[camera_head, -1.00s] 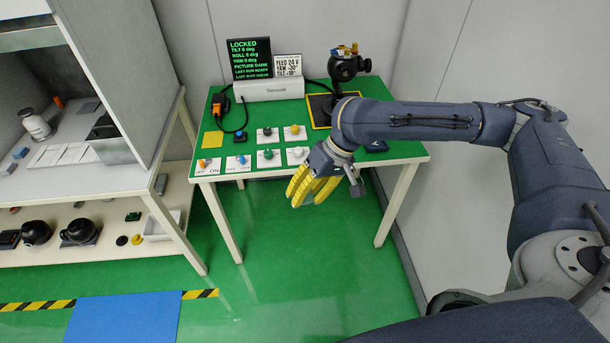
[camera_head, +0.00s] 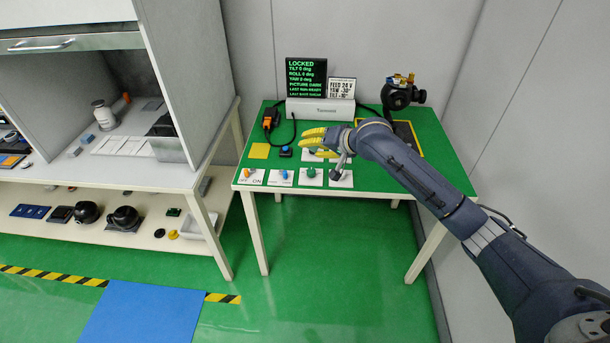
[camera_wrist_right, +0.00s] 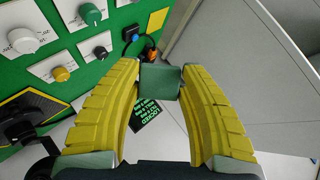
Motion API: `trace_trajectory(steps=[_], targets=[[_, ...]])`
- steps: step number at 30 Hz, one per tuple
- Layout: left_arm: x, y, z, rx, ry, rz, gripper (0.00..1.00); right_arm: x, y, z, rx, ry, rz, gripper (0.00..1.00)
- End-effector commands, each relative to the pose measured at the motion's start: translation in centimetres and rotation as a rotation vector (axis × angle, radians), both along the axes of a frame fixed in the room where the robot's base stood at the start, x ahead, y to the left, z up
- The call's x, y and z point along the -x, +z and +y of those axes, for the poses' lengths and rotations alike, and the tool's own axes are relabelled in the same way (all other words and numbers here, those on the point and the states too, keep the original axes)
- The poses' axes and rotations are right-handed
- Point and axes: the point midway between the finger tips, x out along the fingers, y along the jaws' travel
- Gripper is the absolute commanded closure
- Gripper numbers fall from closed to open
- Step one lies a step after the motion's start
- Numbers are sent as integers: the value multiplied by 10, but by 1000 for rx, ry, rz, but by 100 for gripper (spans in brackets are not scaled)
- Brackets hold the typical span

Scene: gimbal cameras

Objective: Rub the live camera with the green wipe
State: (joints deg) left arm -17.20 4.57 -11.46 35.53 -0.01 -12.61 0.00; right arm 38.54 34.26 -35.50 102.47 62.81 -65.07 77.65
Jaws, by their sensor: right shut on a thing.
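The camera on its gimbal (camera_head: 400,95) stands upright at the back right of the green table, on a yellow-edged dark pad (camera_head: 408,135). It is black with brass-coloured parts on top. My right gripper (camera_head: 312,141) is over the table's control cards, left of the gimbal and apart from it, fingers pointing left. In the right wrist view its yellow fingers are shut on a small dark-green square piece (camera_wrist_right: 160,82), which looks like the green wipe. The fingers mostly hide this piece in the head view. My left gripper is not in view.
A status screen (camera_head: 306,78) reading LOCKED and a white console (camera_head: 320,108) stand at the table's back. A yellow square (camera_head: 260,151), a blue button (camera_head: 285,151) and knob cards lie in front. A grey shelf unit (camera_head: 215,180) stands left. The floor in front is clear.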

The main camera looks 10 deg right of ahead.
Motion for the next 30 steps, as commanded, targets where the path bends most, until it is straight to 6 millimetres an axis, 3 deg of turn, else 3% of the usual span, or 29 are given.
trace_trajectory(steps=[6, 12, 21, 24, 30], targets=[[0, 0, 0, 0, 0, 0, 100, -52, 1, -76, -15, -165, -67, 85], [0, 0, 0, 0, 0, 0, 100, -80, -3, -154, -17, -298, -134, 85], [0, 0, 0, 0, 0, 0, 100, -96, -8, -259, -9, -451, -233, 85], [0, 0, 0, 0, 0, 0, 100, -97, -7, -285, -5, -485, -262, 85], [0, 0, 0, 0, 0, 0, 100, -96, -3, -315, 2, -526, -301, 85]])
